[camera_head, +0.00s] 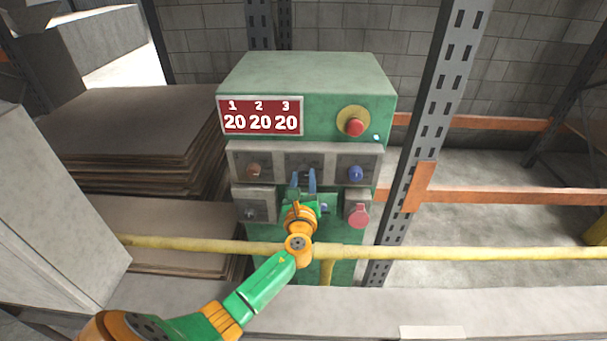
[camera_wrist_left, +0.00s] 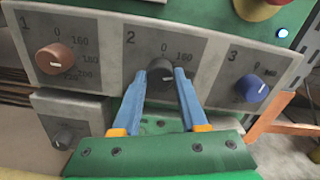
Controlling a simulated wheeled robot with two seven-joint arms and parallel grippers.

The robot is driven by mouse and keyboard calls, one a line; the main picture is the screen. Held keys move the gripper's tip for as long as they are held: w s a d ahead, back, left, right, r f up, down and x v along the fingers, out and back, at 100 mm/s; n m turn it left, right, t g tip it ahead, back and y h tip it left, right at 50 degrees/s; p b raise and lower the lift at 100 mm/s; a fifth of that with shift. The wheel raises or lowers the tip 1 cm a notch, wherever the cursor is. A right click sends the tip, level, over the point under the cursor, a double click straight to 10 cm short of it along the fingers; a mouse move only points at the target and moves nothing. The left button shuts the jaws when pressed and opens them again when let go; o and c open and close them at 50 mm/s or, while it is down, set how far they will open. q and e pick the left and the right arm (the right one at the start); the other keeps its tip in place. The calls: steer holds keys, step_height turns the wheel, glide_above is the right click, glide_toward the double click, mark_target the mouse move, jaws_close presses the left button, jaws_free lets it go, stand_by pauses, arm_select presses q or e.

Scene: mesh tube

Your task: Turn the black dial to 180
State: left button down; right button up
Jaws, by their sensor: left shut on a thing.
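The black dial (camera_wrist_left: 160,72) is the middle one of three on the grey panel, under the number 2 in the left wrist view. Its scale shows 0 above and 160 to the upper right; the fingers cover part of the scale. A small white mark shows on its face. My left gripper (camera_head: 304,178) is shut on the black dial, with one blue finger on each side of it. In the head view the fingers mostly hide the dial. The red display (camera_head: 260,116) reads 20 under 1, 2 and 3. My right gripper is not in view.
A brown dial (camera_head: 255,170) is left of the black one and a blue dial (camera_head: 355,174) right. A red button (camera_head: 355,127) sits above. A smaller dark dial (camera_wrist_left: 64,138) and a pink-red knob (camera_head: 358,215) are below. A yellow rail (camera_head: 440,253) crosses in front.

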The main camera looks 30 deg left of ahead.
arm_select(q)
steer(key=shift+r+m+p, duration=0.1)
steer(key=shift+m+p, duration=0.45)
steer(key=shift+m, duration=0.95)
steer(key=shift+c, duration=2.2)
jaws_free()
steer(key=v, duration=0.7)
